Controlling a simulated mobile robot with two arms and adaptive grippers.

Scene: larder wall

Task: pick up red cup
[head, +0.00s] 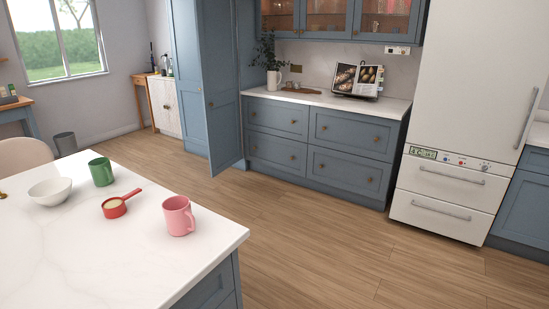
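A small red cup with a long straight handle (115,212) stands on the white island top at the lower left in the head view. Its handle points to the back right, and something pale shows inside it. A pink mug (178,218) stands upright to its right, near the island's edge, a small gap apart. A green mug (102,173) stands behind the red cup. Neither of my grippers is in view.
A white bowl (48,193) stands left of the red cup on the white island top (135,265), whose front is clear. The wooden floor (330,250) is open between the island, the blue drawers (275,145) and the white fridge (455,100). A tall blue door (224,100) stands open.

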